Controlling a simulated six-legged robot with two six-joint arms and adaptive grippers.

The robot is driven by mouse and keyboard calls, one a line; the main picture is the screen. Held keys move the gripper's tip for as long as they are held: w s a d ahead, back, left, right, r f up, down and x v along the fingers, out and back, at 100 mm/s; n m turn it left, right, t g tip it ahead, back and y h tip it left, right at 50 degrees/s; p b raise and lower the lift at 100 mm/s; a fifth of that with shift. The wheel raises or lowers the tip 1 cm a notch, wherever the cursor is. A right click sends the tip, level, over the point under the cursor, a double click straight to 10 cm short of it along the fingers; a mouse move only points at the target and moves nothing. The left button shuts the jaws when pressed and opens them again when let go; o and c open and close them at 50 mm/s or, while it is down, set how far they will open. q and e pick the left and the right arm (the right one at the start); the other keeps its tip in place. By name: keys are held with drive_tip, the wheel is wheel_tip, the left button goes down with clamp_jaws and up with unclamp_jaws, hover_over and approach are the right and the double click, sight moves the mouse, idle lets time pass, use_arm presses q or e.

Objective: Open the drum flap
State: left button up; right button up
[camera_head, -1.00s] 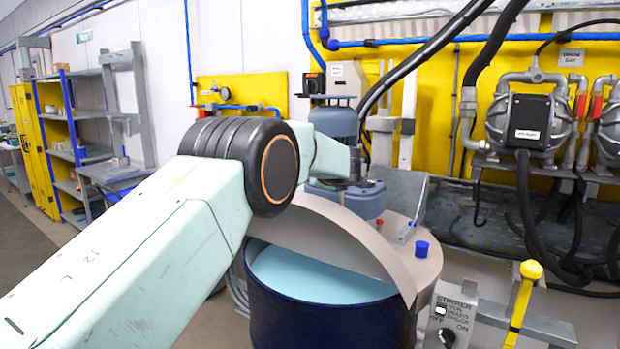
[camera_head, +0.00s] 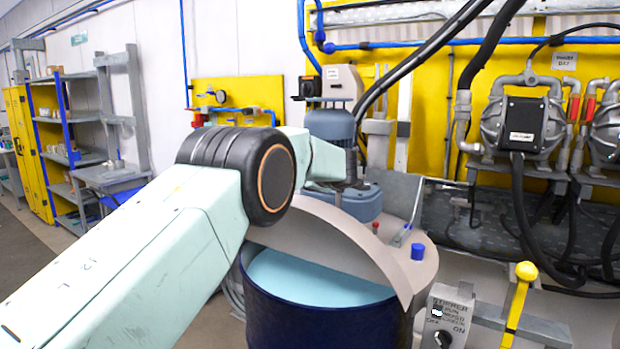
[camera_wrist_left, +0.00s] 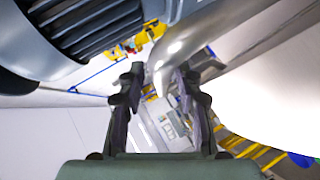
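The dark blue drum (camera_head: 315,325) stands ahead, with light blue liquid (camera_head: 315,280) showing through the front opening of its top. The beige flap (camera_head: 330,240) is tilted up along that opening. My left arm reaches over the drum from the left and hides part of the flap. My left gripper (camera_wrist_left: 160,78) is open in the left wrist view, its two dark fingers apart. A curved, shiny metal bar (camera_wrist_left: 185,48) runs down to between the fingertips; I cannot tell whether they touch it. My right gripper is not in view.
A grey-blue agitator motor (camera_head: 332,125) stands over the drum's back. A blue cap (camera_head: 418,251) sits on the lid. A stirrer switch box (camera_head: 447,318) and a yellow lever (camera_head: 517,300) stand at the front right. Pumps (camera_head: 520,125) and hoses line the wall.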

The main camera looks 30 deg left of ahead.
use_arm(q)
drive_tip(key=shift+d, duration=0.1)
drive_tip(key=v, duration=1.2)
idle(0.4)
